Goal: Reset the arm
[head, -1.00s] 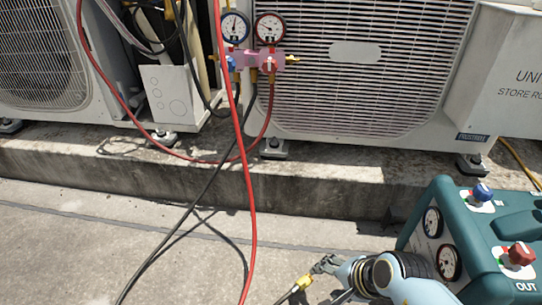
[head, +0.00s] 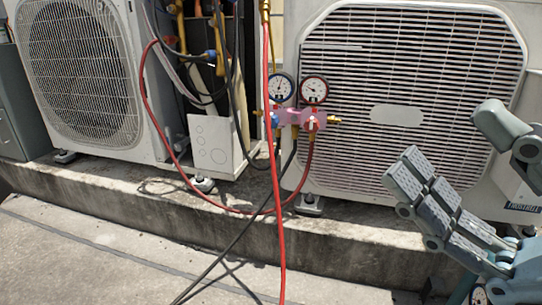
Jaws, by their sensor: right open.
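My right gripper (head: 443,140) is raised at the right edge, in front of the right condenser unit (head: 350,65). Its grey padded fingers are spread wide, with nothing between them. Its light blue wrist comes in from the bottom right corner. My left gripper is not in view.
A pink gauge manifold (head: 300,118) with two dials hangs before the right condenser. A red hose (head: 276,200) and a black hose (head: 232,248) run down to the floor. Another condenser (head: 85,70) stands at left. Both sit on a concrete ledge (head: 240,222); the floor at lower left is clear.

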